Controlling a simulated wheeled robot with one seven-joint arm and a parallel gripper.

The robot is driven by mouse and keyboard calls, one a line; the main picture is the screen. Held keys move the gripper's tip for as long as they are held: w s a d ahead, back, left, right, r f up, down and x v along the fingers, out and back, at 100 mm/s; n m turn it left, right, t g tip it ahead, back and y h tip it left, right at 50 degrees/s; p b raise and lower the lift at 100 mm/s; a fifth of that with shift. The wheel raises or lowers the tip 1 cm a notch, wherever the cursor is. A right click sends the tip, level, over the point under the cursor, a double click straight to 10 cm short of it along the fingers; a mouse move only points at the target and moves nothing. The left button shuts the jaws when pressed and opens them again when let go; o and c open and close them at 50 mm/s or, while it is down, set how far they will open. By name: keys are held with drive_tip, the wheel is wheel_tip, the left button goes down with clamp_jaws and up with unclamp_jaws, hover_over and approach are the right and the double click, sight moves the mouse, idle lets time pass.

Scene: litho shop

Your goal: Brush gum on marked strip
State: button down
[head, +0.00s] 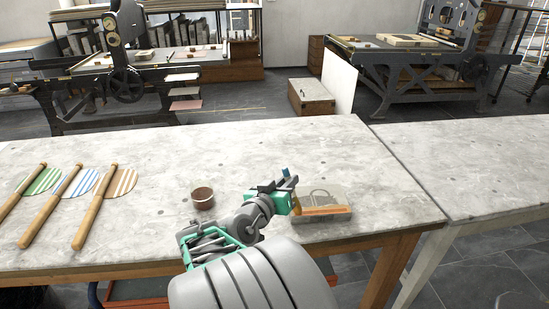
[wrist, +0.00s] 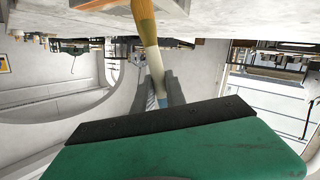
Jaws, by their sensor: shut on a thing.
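My gripper (head: 287,187) is above the front right of the near table, at the left end of a grey stone slab (head: 340,195). It is shut on a slim brush (head: 285,172) with a blue upper end. In the wrist view the brush (wrist: 150,50) runs from between the fingertips (wrist: 163,92) toward the tabletop, pale near the jaws and orange-yellow farther out. An orange strip (head: 326,211) lies along the slab's front side, and a faint arch shape is on its top. I cannot tell whether the brush touches the slab. A small cup of dark brown liquid (head: 203,197) stands left of my gripper.
The tabletop (head: 260,140) behind the cup and slab is clear. A second table (head: 465,165) adjoins on the right. Presses (head: 125,83) and a wooden box (head: 311,97) stand beyond.

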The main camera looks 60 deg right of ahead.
sight(285, 173)
drive_tip(key=r, duration=0.1)
drive_tip(key=r+p, duration=0.1)
drive_tip(key=r, duration=0.1)
drive_tip(key=shift+w+a+p, duration=0.3)
drive_tip(key=shift+w+a, duration=0.05)
drive_tip(key=shift+w+r+p, duration=0.1)
drive_tip(key=shift+r+p, duration=1.6)
drive_tip(key=shift+r, duration=0.85)
